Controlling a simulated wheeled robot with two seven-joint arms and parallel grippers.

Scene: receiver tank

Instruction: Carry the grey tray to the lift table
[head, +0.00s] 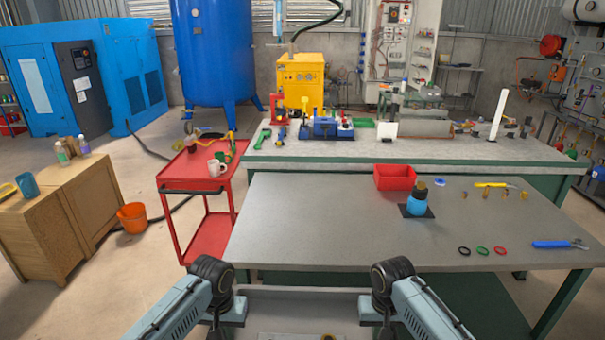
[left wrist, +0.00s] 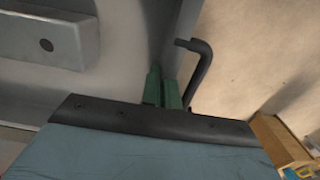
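The grey tray (head: 300,292) is at the bottom of the head view, between my two arms and below the near table edge. Its grey wall (left wrist: 70,40) and dark bent handle (left wrist: 199,72) show in the left wrist view. My left gripper (left wrist: 162,85) has its green fingers close together at this handle, by the tray's side. The contact itself is partly hidden. In the head view my left gripper (head: 215,327) is mostly covered by my arm. My right gripper's fingers are hidden below my right arm. The lift table cannot be made out for sure.
An orange bucket (head: 132,217) and wooden cabinet (head: 60,215) are further left, with open floor between.

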